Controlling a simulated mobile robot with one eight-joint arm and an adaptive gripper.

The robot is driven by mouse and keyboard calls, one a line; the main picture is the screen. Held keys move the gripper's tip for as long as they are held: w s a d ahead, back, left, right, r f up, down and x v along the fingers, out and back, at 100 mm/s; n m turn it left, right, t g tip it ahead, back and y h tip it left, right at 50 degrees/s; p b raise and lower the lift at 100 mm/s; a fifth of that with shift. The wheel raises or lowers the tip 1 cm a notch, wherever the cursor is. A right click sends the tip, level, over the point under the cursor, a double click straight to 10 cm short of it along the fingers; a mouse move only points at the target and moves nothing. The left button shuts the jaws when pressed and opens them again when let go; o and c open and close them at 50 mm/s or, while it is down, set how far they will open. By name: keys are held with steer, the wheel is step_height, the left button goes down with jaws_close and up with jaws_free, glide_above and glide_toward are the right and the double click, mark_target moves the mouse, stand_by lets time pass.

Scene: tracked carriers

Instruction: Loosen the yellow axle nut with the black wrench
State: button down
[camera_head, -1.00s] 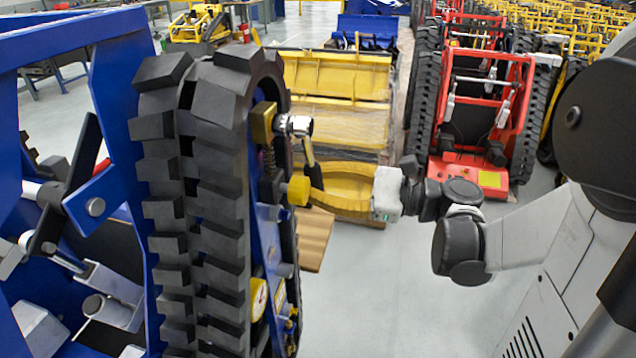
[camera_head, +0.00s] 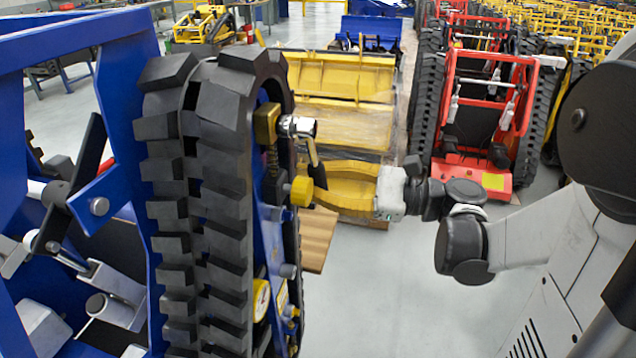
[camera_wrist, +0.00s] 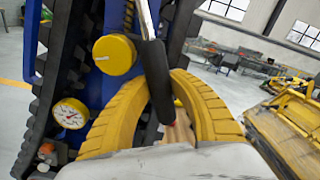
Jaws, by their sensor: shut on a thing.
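My gripper (camera_head: 312,172) has yellow ribbed fingers and is shut on the black handle of the wrench (camera_head: 313,152). In the wrist view the black handle (camera_wrist: 157,82) passes between the fingers (camera_wrist: 160,96), slanting up to a bright metal shaft. The wrench's chrome head (camera_head: 301,127) is up against or just beside a yellow block (camera_head: 266,123) on the tracked carrier. A yellow round piece (camera_head: 301,191) sticks out below it, left of my fingers; it also shows in the wrist view (camera_wrist: 114,54). I cannot tell which yellow part is the axle nut, or whether the head is seated.
The blue carrier's black track (camera_head: 215,200) stands close left of my gripper. A gauge (camera_wrist: 70,114) sits low on its side. Behind are a yellow bucket on a pallet (camera_head: 345,75) and a red carrier (camera_head: 485,110). The grey floor (camera_head: 390,290) below my arm is clear.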

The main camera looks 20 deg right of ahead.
steer(key=shift+w+d+r+n, duration=0.25)
steer(key=shift+w+d+n, duration=0.05)
steer(key=shift+w+n, duration=0.1)
steer(key=shift+w+d+r+n+p, duration=0.35)
steer(key=shift+w+r+n, duration=0.05)
steer(key=shift+w+n, duration=0.2)
steer(key=shift+w+d+r+n, duration=0.4)
steer(key=shift+w+r+n, duration=0.1)
steer(key=shift+n, duration=0.1)
steer(key=shift+p, duration=0.35)
steer(key=shift+w+d+r+n, duration=0.3)
steer(key=shift+w+r+n, duration=0.1)
steer(key=shift+r+n, duration=0.1)
steer(key=shift+p, duration=0.3)
steer(key=shift+w+d+r+n+p, duration=0.3)
steer(key=shift+w+r+n+p, duration=0.1)
steer(key=shift+r+n, duration=0.2)
